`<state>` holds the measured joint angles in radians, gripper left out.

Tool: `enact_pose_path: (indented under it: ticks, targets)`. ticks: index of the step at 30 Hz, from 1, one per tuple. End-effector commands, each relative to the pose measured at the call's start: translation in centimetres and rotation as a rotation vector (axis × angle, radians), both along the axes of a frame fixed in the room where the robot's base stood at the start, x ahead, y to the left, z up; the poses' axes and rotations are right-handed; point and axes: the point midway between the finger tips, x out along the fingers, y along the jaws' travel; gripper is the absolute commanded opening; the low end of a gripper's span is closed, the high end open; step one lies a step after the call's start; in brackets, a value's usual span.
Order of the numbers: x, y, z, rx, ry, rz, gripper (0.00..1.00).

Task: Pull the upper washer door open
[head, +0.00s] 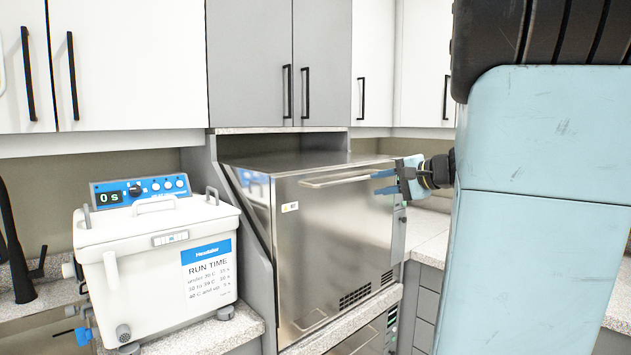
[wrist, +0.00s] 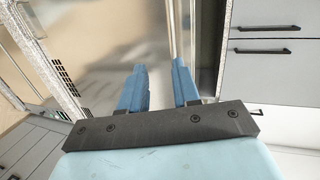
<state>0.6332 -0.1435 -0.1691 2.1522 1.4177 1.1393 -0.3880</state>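The upper washer (head: 335,235) is a brushed-steel box on a counter, in the middle of the head view. Its door looks shut, with a horizontal bar handle (head: 335,181) near the top. My gripper (head: 381,182) is at the right end of this handle, its blue fingers pointing left. In the wrist view the two fingers of my gripper (wrist: 160,85) stand apart with a gap between them. The reflective steel front (wrist: 115,45) fills the space ahead of them. I cannot tell whether the fingers touch the handle or whether the bar lies between them.
A white bath unit (head: 155,260) with a blue control panel stands to the left. Wall cabinets (head: 250,60) hang above. Grey drawers (head: 427,305) are right of the washer and show in the wrist view (wrist: 265,75). Part of a lower steel unit (head: 362,342) shows below.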

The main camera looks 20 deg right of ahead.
Motion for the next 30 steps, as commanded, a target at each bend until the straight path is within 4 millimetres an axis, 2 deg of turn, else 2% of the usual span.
enact_pose_path:
  ticks: [1, 3, 7, 14, 24, 30]
  targets:
    - [0.3, -1.7, 0.3, 0.022, -0.022, -0.034, 0.31]
    - [0.5, -3.2, 0.7, 0.042, -0.050, -0.065, 0.31]
    - [1.0, -4.3, 0.9, 0.058, -0.073, -0.087, 0.31]
    - [3.5, -3.3, 0.5, 0.059, -0.073, -0.087, 0.31]
    - [9.0, -1.2, -0.7, 0.060, -0.073, -0.086, 0.31]
    - [11.7, -0.3, -1.3, 0.059, -0.072, -0.087, 0.31]
